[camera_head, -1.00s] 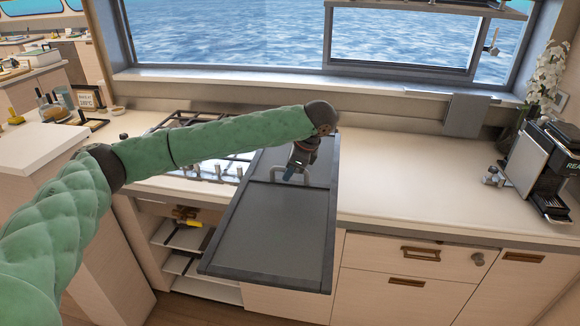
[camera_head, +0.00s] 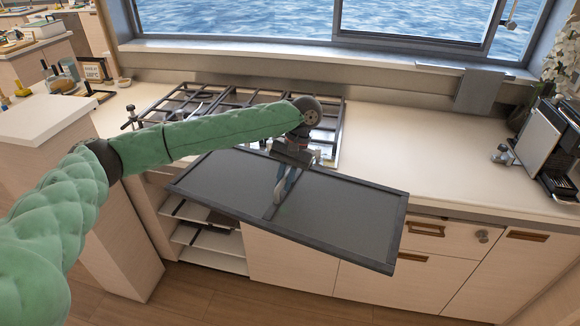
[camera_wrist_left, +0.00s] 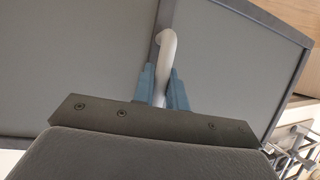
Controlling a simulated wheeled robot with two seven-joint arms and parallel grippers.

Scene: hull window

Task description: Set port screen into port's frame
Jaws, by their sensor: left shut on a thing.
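The port screen (camera_head: 340,216) is a dark-framed grey mesh panel with a centre bar and a pale handle (camera_wrist_left: 166,44). My left gripper (camera_head: 283,188) is shut on that handle, its blue fingers on both sides of it in the left wrist view (camera_wrist_left: 163,88). The screen is held in the air in front of the counter edge, long side across, its right end lower in the picture. The window frame (camera_head: 335,25) is at the back above the counter, only its lower part in view. My right gripper is not in view.
A gas hob (camera_head: 215,100) lies behind the screen. The counter to its right (camera_head: 400,140) is mostly clear. A coffee machine (camera_head: 553,150) stands at the far right, and a grey cloth-like piece (camera_head: 480,92) hangs at the sill. Open shelves (camera_head: 205,240) are below.

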